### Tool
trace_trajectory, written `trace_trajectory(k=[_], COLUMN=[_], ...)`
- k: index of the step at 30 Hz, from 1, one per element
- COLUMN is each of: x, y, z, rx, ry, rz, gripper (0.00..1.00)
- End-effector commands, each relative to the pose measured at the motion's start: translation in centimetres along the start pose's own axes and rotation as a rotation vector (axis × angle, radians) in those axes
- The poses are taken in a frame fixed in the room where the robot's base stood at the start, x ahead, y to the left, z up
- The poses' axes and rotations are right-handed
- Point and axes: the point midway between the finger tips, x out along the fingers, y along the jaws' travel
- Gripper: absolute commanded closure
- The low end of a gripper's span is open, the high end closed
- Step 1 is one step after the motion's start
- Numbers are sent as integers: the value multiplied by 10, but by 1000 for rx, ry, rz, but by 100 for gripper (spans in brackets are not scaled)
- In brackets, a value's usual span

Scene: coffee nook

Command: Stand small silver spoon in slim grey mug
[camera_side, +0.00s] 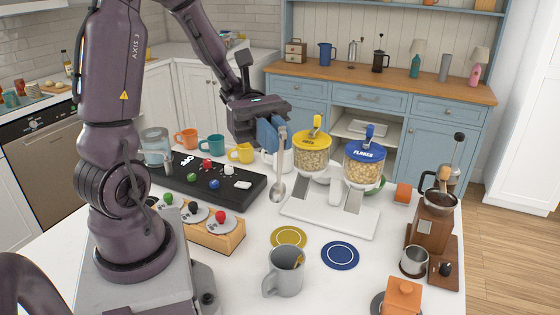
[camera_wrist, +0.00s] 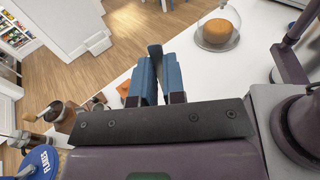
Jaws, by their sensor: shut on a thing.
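My gripper (camera_side: 270,135) with blue fingers is shut on the small silver spoon (camera_side: 280,165) near its handle end. The spoon hangs upright, bowl down, above the white table, left of the cereal dispensers. In the wrist view the blue fingers (camera_wrist: 157,82) close on a dark, narrow part that is probably the spoon's handle. The grey mug (camera_side: 283,273) stands upright at the front of the table, below and apart from the spoon. I cannot make out the mug in the wrist view.
Yellow (camera_side: 312,150) and blue-lidded (camera_side: 364,160) dispensers stand on a white base just right of the spoon. A black panel (camera_side: 205,183) and wooden box (camera_side: 215,235) lie left. Yellow (camera_side: 289,238) and blue (camera_side: 340,255) coasters lie flat near the mug. A coffee grinder (camera_side: 433,222) stands right.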

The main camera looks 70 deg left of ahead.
Motion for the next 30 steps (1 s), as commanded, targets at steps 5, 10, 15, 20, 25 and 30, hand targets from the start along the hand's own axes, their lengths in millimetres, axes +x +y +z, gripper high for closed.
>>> trace_trajectory(k=[5,10,15,20,25,30], x=[-18,-15,-13,-12,-11,-9], y=[6,6,6,6,6,6], z=[-6,-28,-43,-50,-61,-76], rx=[-16,-13,-7,-5,-6,-7], ry=[-74,-93,-104,-105,-106,-106], rz=[145,139,138,137,136,135], gripper=[100,100,100,100,100,100])
